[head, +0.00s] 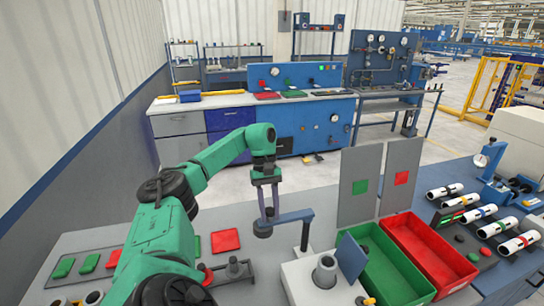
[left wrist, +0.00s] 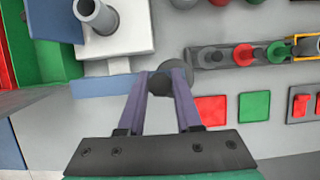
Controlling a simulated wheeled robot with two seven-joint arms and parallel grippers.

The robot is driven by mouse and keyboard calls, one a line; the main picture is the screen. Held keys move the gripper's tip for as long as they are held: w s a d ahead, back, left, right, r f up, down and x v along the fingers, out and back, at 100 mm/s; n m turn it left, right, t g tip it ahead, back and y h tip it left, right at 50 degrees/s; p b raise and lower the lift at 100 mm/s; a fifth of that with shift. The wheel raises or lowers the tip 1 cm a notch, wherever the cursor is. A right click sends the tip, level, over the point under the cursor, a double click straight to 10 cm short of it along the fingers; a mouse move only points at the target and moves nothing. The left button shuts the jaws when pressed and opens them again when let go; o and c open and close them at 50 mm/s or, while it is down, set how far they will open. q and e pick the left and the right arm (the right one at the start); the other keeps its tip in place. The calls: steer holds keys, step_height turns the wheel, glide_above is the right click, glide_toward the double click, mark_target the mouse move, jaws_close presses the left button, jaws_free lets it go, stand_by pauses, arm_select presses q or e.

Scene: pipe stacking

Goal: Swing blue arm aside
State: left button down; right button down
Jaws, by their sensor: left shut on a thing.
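The blue arm (head: 291,217) is a flat bar at the front centre of the head view. Its right end reaches a short upright post (head: 305,236) beside a white block. In the left wrist view, the blue arm (left wrist: 103,86) runs left from between my fingers. My left gripper (head: 266,208) points down and is shut on the arm's left end, around a dark round knob (head: 263,231). The fingers also show in the left wrist view (left wrist: 164,78) and partly hide the knob. My right gripper is not in view.
A white block (head: 298,284) with a grey cylinder (head: 325,272) and a tilted blue plate (head: 351,256) stands right of the arm. Green (head: 391,279) and red (head: 420,239) bins lie beyond. A red pad (head: 225,240) lies flat on the left, near a row of pegs.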

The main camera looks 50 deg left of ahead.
arm_select(q)
steer(key=shift+r, duration=0.15)
steer(key=c, duration=0.6)
jaws_free()
steer(key=shift+a, duration=0.1)
steer(key=shift+c, duration=0.2)
steer(key=shift+o, duration=0.2)
steer(key=v, duration=0.2)
steer(key=shift+w+a+r, duration=0.1)
steer(key=shift+w+r, duration=0.05)
steer(key=shift+r, duration=0.2)
steer(key=p+v, duration=1)
steer(key=v, duration=0.1)
steer(key=shift+a+r+p, duration=0.25)
steer(key=shift+r+p, duration=0.05)
steer(key=shift+p, duration=0.05)
